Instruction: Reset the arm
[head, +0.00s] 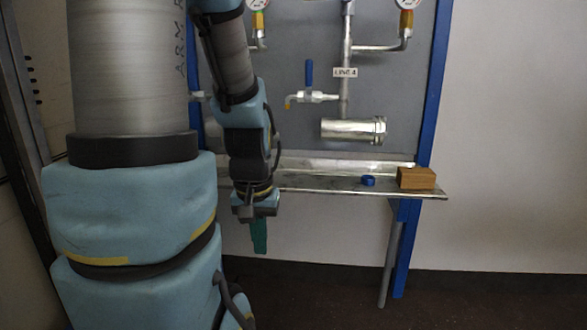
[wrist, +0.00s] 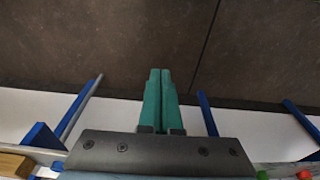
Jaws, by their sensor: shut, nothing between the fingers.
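My arm hangs down on the left of the head view, in front of the grey panel. My gripper (head: 259,236) points straight down in front of the shelf, with its green fingers below the shelf's front edge. In the wrist view my gripper (wrist: 159,73) shows its two green fingers side by side and together, with nothing between them. The fingers point at the dark floor (wrist: 90,40) and touch nothing that I can see.
The metal shelf (head: 330,184) carries a blue ring (head: 368,181) and a wooden block (head: 416,178). Above it are a flanged metal vessel (head: 350,130), a blue-handled valve (head: 309,80) and gauges. A blue post (head: 420,110) edges the panel. The floor at right is clear.

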